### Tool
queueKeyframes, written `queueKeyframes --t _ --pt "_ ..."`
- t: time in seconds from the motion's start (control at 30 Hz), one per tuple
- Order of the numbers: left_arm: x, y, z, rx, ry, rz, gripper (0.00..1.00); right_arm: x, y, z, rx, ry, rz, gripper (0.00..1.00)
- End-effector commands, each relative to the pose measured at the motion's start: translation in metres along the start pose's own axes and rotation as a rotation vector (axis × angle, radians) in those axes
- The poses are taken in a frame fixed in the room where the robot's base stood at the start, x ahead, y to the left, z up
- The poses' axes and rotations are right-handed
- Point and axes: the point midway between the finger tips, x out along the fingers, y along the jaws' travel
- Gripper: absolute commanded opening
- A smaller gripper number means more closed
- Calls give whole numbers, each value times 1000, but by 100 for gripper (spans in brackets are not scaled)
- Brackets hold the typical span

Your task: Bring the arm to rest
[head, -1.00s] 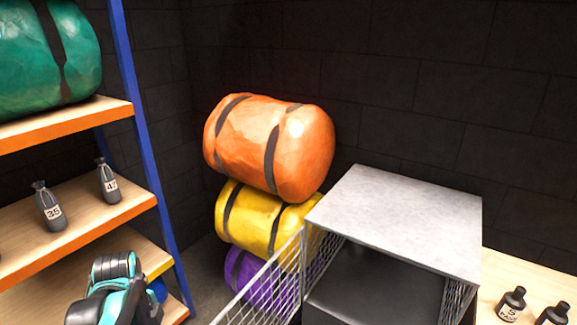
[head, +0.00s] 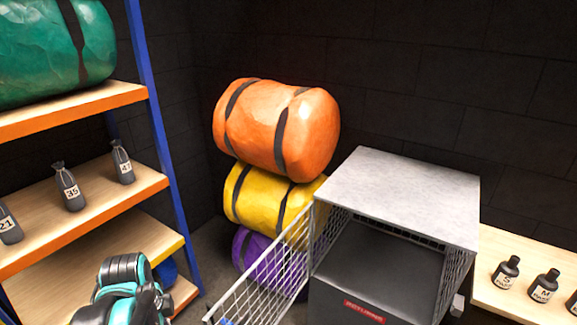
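My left arm (head: 122,290), black and teal, shows at the lower left of the head view, in front of the shelf rack. Its gripper fingers cannot be made out, so I cannot tell whether it is open or shut, or whether it holds anything. My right arm and gripper are not in view.
A shelf rack (head: 151,90) with numbered grey bags (head: 70,187) stands left. Orange (head: 270,125), yellow (head: 262,197) and purple (head: 262,258) rolls are stacked behind. A grey-topped mesh cage (head: 405,190) has its door (head: 275,275) swung open. Dark bottles (head: 505,272) stand on a right shelf (head: 490,240).

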Motion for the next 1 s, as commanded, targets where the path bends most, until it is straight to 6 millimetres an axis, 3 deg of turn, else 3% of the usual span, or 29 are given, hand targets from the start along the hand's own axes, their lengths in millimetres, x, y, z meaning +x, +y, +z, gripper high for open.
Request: queueKeyframes --t 0.27,0.6,0.8,1.0 --pt "5 15 -29 -354 55 -140 31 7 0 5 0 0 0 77" --pt "17 42 -78 -1045 354 -294 31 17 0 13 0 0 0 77" --pt "18 47 -89 -1215 456 -292 31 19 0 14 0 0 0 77" --pt "17 47 -90 -1231 465 -291 31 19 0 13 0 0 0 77"
